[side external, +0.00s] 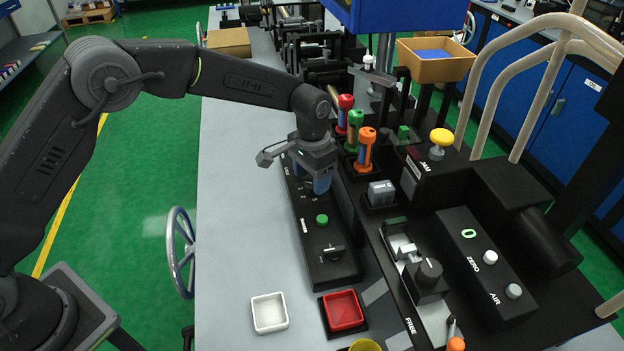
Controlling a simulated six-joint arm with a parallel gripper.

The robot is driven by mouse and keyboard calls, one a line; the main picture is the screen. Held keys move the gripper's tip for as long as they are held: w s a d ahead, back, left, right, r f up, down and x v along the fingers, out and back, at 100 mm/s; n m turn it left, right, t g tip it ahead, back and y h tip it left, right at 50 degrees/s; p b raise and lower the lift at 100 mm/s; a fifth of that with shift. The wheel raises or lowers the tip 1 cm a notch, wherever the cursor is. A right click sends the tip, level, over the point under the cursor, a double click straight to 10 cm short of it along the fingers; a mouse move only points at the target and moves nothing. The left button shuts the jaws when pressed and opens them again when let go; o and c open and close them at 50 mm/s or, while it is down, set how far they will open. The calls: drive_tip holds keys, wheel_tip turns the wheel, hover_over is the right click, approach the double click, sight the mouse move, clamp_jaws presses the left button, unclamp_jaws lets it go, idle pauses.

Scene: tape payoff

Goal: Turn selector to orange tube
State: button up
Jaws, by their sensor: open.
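The orange tube (366,150) stands upright in a black rack, nearest of three, with the green tube (354,131) and the red tube (345,114) behind it. A long black panel (318,270) in front of the rack carries a green button (322,219) and a black knob (333,252). I cannot tell for sure which control is the selector. My gripper (318,185) is open and points down over the far part of this panel, left of the orange tube. A bluish part shows at its fingers; contact is unclear. It hides the panel beneath.
A white tray (270,327) and a red tray (328,326) sit at the front. To the right are grey blocks (381,193), a larger dark knob (429,272), a yellow button (441,137) and white ZERO and AIR buttons. The grey tabletop (235,230) left of the panel is clear.

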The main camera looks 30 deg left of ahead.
wheel_tip(320, 180, up, 12)
drive_tip(key=shift+r, duration=0.2)
idle(0.4)
drive_tip(key=m+g+h, duration=0.2)
drive_tip(key=m+h, duration=0.2)
drive_tip(key=m, duration=1.6)
approach(310, 180)
drive_tip(key=x, duration=0.9)
drive_tip(key=shift+s+d, duration=0.4)
drive_tip(key=shift+d, duration=0.1)
drive_tip(key=c, duration=0.9)
